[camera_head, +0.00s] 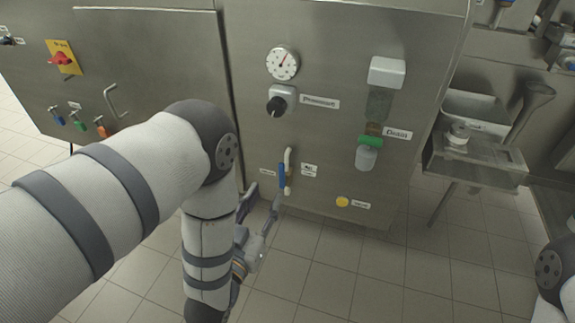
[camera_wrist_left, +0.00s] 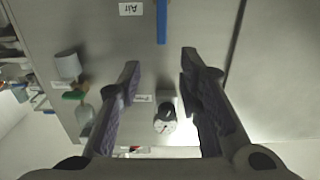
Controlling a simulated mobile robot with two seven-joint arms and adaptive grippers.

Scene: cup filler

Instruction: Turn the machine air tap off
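The air tap has a blue handle (camera_head: 282,175) that points up and down the machine's front, beside a pale curved pipe (camera_head: 289,158). A small label (camera_head: 309,170) is on its right. My left gripper (camera_head: 264,197) is below and slightly left of the handle. In the left wrist view the gripper (camera_wrist_left: 160,58) is open and empty. The blue handle (camera_wrist_left: 161,22) lines up with the gap between the fingers, apart from both fingertips. The "Air" label (camera_wrist_left: 130,9) is beside it. My right gripper is out of view.
The steel machine front carries a gauge (camera_head: 283,63), a black knob (camera_head: 277,105), a green-and-grey filter unit (camera_head: 369,145) and a yellow button (camera_head: 342,202). A steel side table (camera_head: 475,160) stands at right. Tiled floor is clear in front.

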